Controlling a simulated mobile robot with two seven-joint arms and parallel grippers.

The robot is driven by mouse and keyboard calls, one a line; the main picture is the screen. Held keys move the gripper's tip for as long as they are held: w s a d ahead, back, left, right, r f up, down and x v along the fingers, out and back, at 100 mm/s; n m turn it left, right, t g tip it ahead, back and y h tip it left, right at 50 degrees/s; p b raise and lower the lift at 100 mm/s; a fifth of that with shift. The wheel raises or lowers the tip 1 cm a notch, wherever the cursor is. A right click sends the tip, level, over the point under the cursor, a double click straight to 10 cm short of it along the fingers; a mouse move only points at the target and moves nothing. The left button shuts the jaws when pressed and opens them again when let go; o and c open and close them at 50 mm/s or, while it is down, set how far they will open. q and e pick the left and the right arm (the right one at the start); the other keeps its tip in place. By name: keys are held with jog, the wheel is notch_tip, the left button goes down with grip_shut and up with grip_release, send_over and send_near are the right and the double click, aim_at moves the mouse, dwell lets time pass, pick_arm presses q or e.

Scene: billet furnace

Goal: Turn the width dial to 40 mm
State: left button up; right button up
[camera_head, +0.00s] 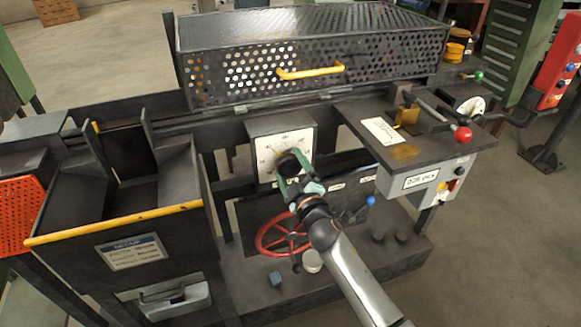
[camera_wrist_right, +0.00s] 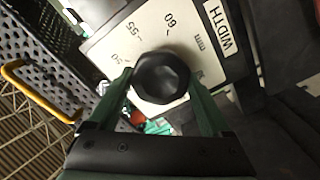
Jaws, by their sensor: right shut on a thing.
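The width dial is a white plate (camera_head: 267,146) on a grey box, with a round black knob (camera_head: 287,165) at its middle. In the right wrist view the plate (camera_wrist_right: 205,35) carries a "WIDTH" label, "mm" and marks that look like 50, 55 and 60. The black knob (camera_wrist_right: 162,78) sits between the green fingers of my right gripper (camera_head: 295,177), which is shut on it. The knob's pointer and the 40 mark cannot be made out. My left gripper is not in view.
A perforated guard (camera_head: 380,60) with a yellow handle (camera_head: 310,72) stands behind the dial. A red handwheel (camera_head: 270,235) is below it. A bench with a red-knobbed lever (camera_head: 462,134) is to the right, and a dark bin with a yellow edge (camera_head: 120,223) to the left.

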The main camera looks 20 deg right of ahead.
dwell(0.3)
jog(key=o, duration=1.2)
jog(key=shift+c, duration=0.2)
jog(key=shift+s, duration=0.1)
jog(key=s, duration=1.2)
jog(key=shift+s+d, duration=0.15)
jog(key=shift+d, duration=0.05)
jog(key=s+f+m+g+p, duration=0.1)
jog(key=s+f+m+g, duration=0.3)
jog(key=s+f, duration=0.6)
jog(key=s+a+f+m+g+y+p, duration=0.1)
jog(key=s+f+m+g, duration=0.3)
jog(key=s+f, duration=0.6)
jog(key=shift+s+a+m+g+y+p, duration=0.3)
jog(key=shift+s+g+p, duration=0.1)
jog(key=shift+s+p, duration=0.35)
